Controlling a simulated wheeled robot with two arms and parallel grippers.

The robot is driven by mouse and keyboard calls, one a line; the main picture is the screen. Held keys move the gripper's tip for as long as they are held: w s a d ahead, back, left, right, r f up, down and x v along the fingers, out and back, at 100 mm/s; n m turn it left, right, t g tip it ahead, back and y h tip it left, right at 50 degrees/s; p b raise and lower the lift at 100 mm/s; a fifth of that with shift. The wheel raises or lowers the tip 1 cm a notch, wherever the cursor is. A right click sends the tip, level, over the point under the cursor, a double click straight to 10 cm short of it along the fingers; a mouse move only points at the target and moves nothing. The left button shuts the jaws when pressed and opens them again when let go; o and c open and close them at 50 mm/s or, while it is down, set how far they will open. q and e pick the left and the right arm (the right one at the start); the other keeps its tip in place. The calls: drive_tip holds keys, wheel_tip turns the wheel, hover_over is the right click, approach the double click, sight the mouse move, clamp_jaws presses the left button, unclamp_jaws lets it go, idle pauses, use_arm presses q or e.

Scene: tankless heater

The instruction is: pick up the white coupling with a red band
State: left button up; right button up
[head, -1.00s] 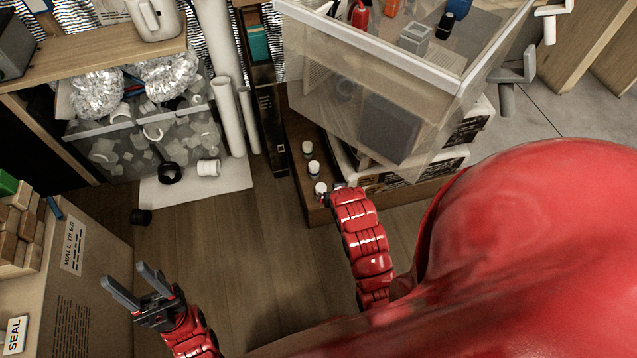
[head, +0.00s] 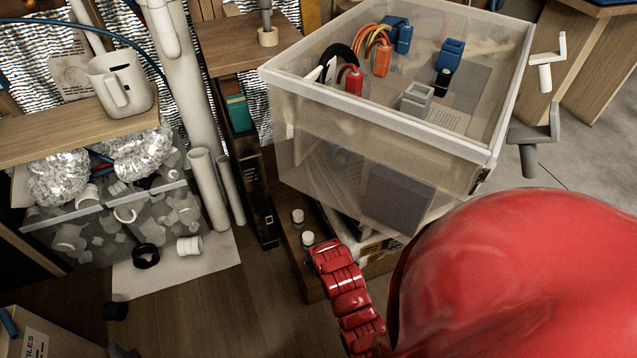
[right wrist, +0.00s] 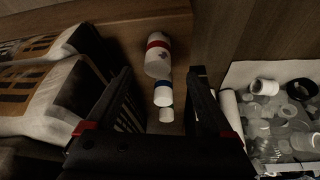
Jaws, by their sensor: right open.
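The white coupling with a red band (right wrist: 158,55) stands on a wooden ledge in the right wrist view, with its top towards the camera. My right gripper (right wrist: 162,74) is open, and in this view its dark fingers lie to either side of the coupling. I cannot tell whether they touch it. A blue-banded white coupling (right wrist: 163,93) and another small white one (right wrist: 166,114) stand in line with it. In the head view my right arm hides the red-banded coupling and my right gripper. Only a grey tip of my left gripper (head: 120,350) shows at the bottom left.
Stacked bags (right wrist: 45,80) lie close beside the couplings. A large clear bin (head: 385,125) stands above them. A bin of white fittings (head: 100,225) and a paper sheet (head: 205,265) are at the left. Open wooden floor (head: 225,310) lies between.

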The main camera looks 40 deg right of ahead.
drive_tip(key=x, duration=0.4)
drive_tip(key=shift+w+f+b, duration=0.1)
drive_tip(key=shift+b, duration=0.3)
drive_tip(key=x, duration=0.1)
drive_tip(key=b+x, duration=0.1)
drive_tip(key=x, duration=0.1)
drive_tip(key=b+x, duration=0.1)
drive_tip(key=x, duration=0.1)
drive_tip(key=shift+d, duration=0.3)
drive_tip(key=shift+w, duration=0.1)
clamp_jaws()
